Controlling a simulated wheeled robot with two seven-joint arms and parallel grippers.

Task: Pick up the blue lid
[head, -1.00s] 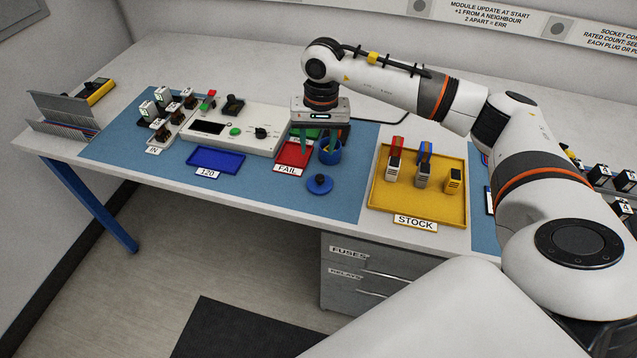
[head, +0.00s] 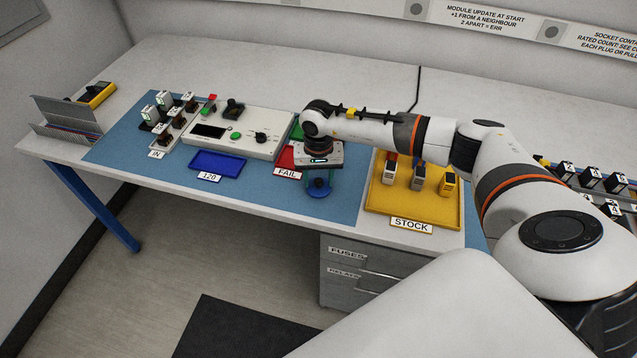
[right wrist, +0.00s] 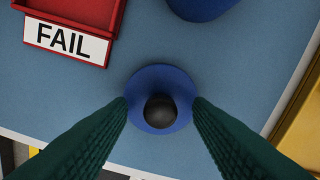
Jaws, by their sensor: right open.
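The blue lid (head: 318,189) is a round disc with a dark knob, lying on the blue mat near its front edge. In the right wrist view the lid (right wrist: 160,80) shows from above, with its black knob (right wrist: 160,112) between the two green fingers. My right gripper (head: 319,182) is open and points down over the lid. In the right wrist view its fingertips (right wrist: 160,104) stand on either side of the knob, apart from it. I cannot tell how high the tips are above the lid. My left gripper is not in view.
The red FAIL tray (head: 287,158) is left of my right gripper. A blue round container (right wrist: 198,5) stands behind the lid. The yellow STOCK tray (head: 440,213) with several modules is to the right. The blue 120 tray (head: 216,164) is left. Bare mat surrounds the lid.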

